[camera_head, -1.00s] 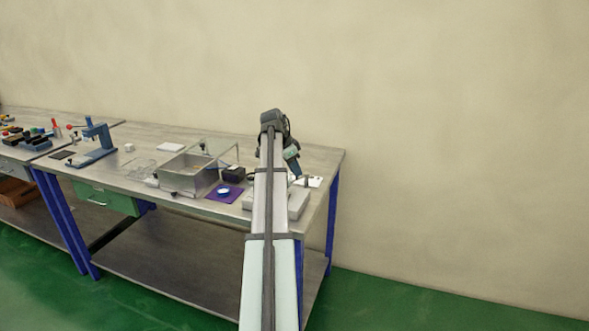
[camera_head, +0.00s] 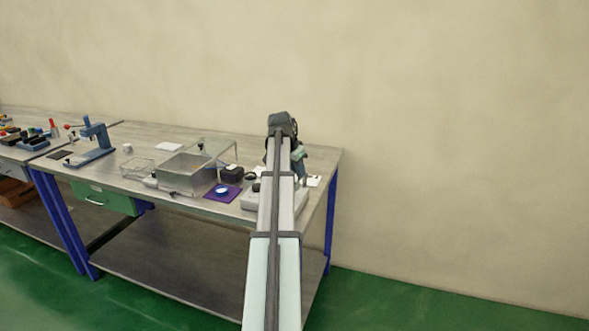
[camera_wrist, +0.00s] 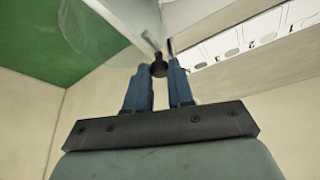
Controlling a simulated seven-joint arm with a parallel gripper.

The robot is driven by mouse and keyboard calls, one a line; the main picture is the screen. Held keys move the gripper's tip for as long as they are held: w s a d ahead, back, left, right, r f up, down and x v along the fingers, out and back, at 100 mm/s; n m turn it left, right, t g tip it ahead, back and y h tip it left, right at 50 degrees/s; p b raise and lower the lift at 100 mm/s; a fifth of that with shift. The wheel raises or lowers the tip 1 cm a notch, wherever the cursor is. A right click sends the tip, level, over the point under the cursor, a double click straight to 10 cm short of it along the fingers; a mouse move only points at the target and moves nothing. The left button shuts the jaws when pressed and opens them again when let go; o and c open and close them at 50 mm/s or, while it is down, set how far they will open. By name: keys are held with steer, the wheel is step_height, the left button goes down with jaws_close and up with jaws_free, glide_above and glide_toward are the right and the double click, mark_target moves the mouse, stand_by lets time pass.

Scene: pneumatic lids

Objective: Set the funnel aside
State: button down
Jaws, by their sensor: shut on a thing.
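My gripper (camera_wrist: 158,78) shows in the wrist view, its two blue fingers closed around a small dark knob-like piece (camera_wrist: 158,68). Beyond the piece is a thin grey edge or rod; I cannot tell whether it is joined to the piece. I cannot tell from these views whether the dark piece is part of the funnel. No funnel shape is clear in the head view, where my arm hides the gripper tips and part of the bench's right end.
The bench (camera_head: 140,137) holds a clear-walled metal box (camera_head: 187,172), a purple mat (camera_head: 210,196) with a pale round dish (camera_head: 222,190), and a black block (camera_head: 232,173). A light grey unit (camera_head: 252,201) is partly behind my arm. A blue press (camera_head: 97,140) stands left.

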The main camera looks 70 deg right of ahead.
steer(key=s+n, duration=0.1)
steer(key=n+t, duration=0.1)
steer(key=shift+s+a+n, duration=0.1)
steer(key=shift+s+n, duration=0.25)
steer(key=shift+n, duration=0.05)
steer(key=n, duration=0.1)
steer(key=s+n+t, duration=0.1)
steer(key=shift+s+d+n, duration=0.15)
steer(key=shift+d+n, duration=0.05)
steer(key=shift+n, duration=0.1)
steer(key=shift+s+d+n+t, duration=0.3)
steer(key=shift+s+n+t, duration=0.15)
steer(key=shift+n, duration=0.7)
steer(key=shift+s+d+n+t, duration=0.3)
steer(key=shift+s+n+t, duration=0.15)
steer(key=shift+n, duration=0.7)
steer(key=c, duration=1)
jaws_free()
steer(key=v, duration=1.4)
steer(key=shift+d, duration=0.15)
